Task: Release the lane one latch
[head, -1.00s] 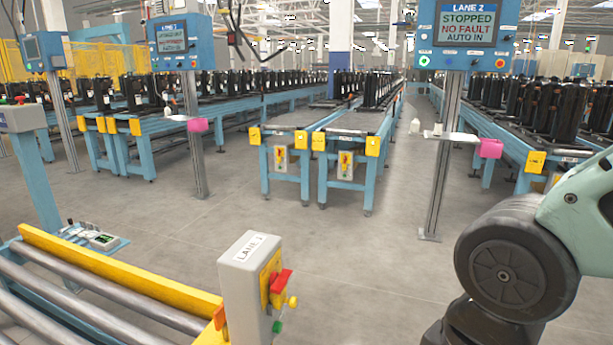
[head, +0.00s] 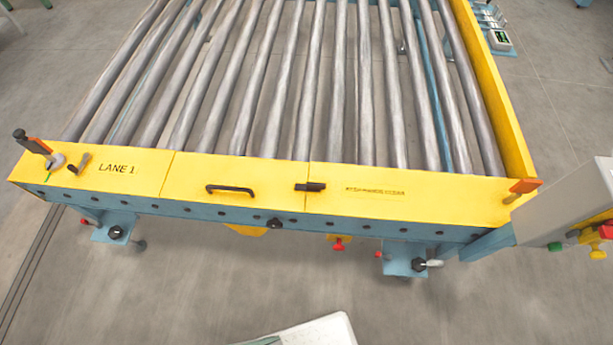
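The lane one conveyor end has a yellow front plate (head: 420,200) marked "LANE 1" at its left. A small black latch-like piece (head: 310,187) lies flat on the plate, right of a black handle (head: 230,189). At the left end stands an upright black pin with an orange lever (head: 36,146), beside a small dark crank (head: 79,163). An orange tab (head: 525,186) sits at the right end. I cannot tell for certain which piece is the latch, or whether it is engaged. My gripper is not in view.
Bare grey metal rollers (head: 340,90) run back from the plate. A yellow side rail (head: 490,90) bounds them on the right. A grey control box (head: 565,205) with red, yellow and green buttons stands at the right. Open floor (head: 180,290) lies in front.

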